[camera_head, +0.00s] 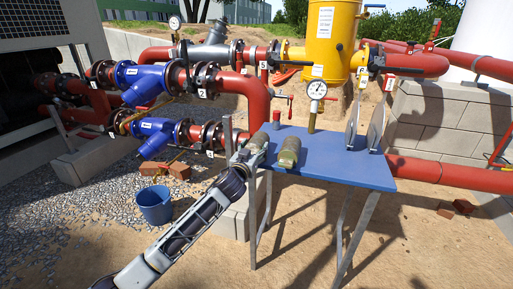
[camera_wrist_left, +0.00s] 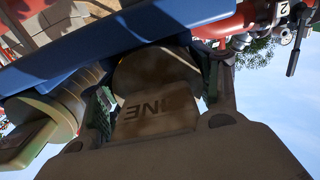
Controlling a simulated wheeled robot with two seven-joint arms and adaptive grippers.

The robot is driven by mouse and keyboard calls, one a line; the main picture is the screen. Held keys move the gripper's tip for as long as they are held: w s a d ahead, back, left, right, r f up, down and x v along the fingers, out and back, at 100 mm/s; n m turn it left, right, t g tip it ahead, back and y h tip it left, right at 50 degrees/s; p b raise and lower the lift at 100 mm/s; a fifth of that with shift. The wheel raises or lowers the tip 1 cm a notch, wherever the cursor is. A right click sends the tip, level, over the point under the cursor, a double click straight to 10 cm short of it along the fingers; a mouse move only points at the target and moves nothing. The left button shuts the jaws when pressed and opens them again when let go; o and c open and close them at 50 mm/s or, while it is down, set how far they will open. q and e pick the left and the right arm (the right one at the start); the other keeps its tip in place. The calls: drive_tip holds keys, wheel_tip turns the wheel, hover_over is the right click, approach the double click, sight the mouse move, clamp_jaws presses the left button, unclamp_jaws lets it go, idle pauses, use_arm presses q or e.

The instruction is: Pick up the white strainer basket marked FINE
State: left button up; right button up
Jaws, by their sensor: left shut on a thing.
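My left gripper (camera_head: 253,150) is at the left end of the blue table. It is shut on a pale strainer basket (camera_head: 259,139), seen mostly covered by the gripper. In the left wrist view the fingers (camera_wrist_left: 160,105) stand on both sides of this basket (camera_wrist_left: 155,112), whose shaded face bears upside-down lettering, partly readable as "INE". A second, olive-beige basket (camera_head: 289,152) lies on the table just right of the gripper. It also shows at the left of the wrist view (camera_wrist_left: 60,108); I cannot read a mark on it. My right gripper is not in view.
Blue strainer bodies (camera_head: 155,135) and red pipes stand behind. A blue bucket (camera_head: 155,205) stands on the gravel at left.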

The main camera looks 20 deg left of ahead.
sight(254, 141)
use_arm(q)
drive_tip(key=shift+r, duration=0.1)
drive_tip(key=shift+r+p, duration=0.3)
drive_tip(key=shift+r, duration=0.4)
drive_tip(key=shift+r+p, duration=0.35)
drive_tip(key=shift+r, duration=0.6)
wheel_tip(254, 141, up, 6)
drive_tip(key=shift+f+p, duration=0.25)
drive_tip(key=shift+p, duration=0.7)
drive_tip(key=shift+r, duration=0.6)
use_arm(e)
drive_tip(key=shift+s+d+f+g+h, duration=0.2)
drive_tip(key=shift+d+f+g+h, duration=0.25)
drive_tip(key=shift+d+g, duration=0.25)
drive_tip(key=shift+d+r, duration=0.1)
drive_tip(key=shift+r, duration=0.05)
